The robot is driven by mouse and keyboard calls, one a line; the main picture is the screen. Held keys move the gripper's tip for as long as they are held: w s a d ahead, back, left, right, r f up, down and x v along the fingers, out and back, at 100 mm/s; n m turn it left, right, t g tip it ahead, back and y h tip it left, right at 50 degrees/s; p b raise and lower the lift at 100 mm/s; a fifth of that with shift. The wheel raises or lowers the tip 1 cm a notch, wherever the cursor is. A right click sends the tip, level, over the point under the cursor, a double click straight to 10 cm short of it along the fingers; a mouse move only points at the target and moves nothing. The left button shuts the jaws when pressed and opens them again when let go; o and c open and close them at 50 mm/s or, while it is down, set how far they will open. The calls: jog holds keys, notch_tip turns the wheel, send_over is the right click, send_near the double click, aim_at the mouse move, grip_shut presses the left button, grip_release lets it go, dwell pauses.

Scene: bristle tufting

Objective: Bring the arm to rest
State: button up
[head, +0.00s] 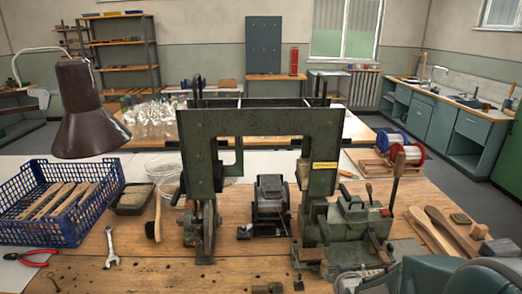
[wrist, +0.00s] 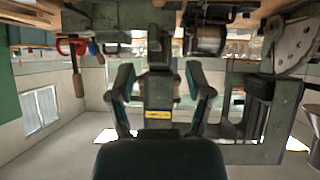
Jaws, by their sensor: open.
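My gripper (wrist: 160,78) shows in the wrist view with its two dark fingers spread apart and nothing between them. The wrist view is upside down, with the bench along its top edge. Beyond the fingers stands the green tufting machine (wrist: 262,115), apart from them as far as I can see. In the head view the machine (head: 262,124) stands upright on the wooden bench. Part of my arm (head: 440,274) fills the lower right corner there; the fingers cannot be made out in that view.
A blue crate (head: 60,229) of wooden pieces and a brown lamp (head: 88,110) stand at left. Pliers (head: 24,258) and a spanner (head: 111,246) lie in front. Wire spools (head: 404,152) and wooden brush handles (head: 450,230) are at right. Free bench shows at front left.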

jog(key=s+a+r+g, duration=0.2)
jog(key=s+r, duration=0.4)
jog(key=s, duration=0.4)
jog(key=s+a+r+g, duration=0.2)
jog(key=s+r, duration=0.5)
jog(key=s, duration=0.4)
jog(key=shift+a+r+g+y, duration=0.2)
jog(key=shift+g+y, duration=0.1)
jog(key=shift+g, duration=0.4)
jog(key=shift+d+m, duration=0.15)
jog(key=shift+m, duration=0.15)
